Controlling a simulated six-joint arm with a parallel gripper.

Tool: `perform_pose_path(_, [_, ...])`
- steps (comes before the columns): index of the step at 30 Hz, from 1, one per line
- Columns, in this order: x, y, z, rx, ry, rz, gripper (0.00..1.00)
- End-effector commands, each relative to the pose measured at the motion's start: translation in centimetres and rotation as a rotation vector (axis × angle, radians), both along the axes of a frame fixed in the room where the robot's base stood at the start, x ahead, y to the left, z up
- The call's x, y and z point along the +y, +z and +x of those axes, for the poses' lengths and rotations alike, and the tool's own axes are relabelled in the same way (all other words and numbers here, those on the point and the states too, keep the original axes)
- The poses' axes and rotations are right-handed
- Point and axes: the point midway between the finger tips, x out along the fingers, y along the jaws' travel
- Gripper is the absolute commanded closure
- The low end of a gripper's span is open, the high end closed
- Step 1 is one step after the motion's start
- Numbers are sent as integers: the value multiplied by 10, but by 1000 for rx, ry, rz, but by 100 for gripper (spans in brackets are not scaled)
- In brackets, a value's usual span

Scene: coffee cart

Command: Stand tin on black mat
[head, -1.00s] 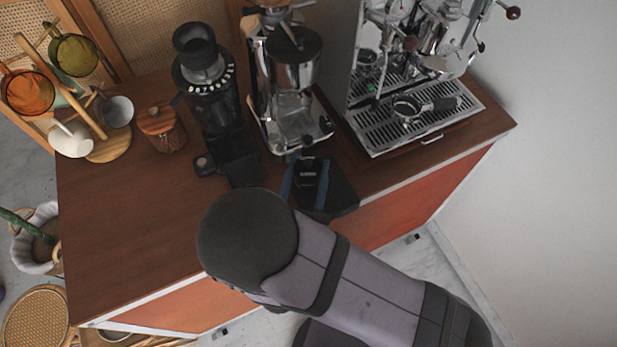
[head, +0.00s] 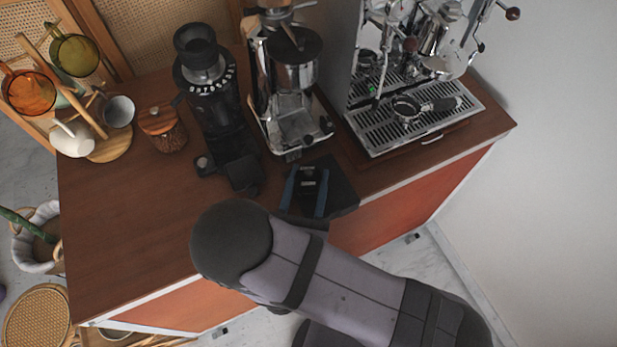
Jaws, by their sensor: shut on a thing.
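The black mat (head: 343,193) lies at the counter's front edge, below the chrome grinder, and is partly covered by my gripper. My gripper (head: 307,180), with blue fingers, is over the mat's left part. It is shut on a small dark thing with pale markings, which I take for the tin (head: 308,184). The tin's base is hidden, so I cannot tell whether it touches the mat or hangs just above it. It looks roughly upright.
The chrome grinder (head: 296,100) and black grinder (head: 209,85) stand behind. The espresso machine (head: 415,115) is at the right. A wooden-lidded jar (head: 163,130) and a mug rack (head: 108,150) are at the left. The counter's front left (head: 125,240) is clear.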

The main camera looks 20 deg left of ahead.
Motion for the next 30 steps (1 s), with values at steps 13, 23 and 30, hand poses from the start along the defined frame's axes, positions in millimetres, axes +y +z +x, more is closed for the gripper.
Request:
perform_pose_path(13, [0,-3,0,0,0,0,36])
perform_pose_path(23, [0,-1,-9,0,3,0,36])
perform_pose_path(30, [-3,-2,-38,0,6,1,36])
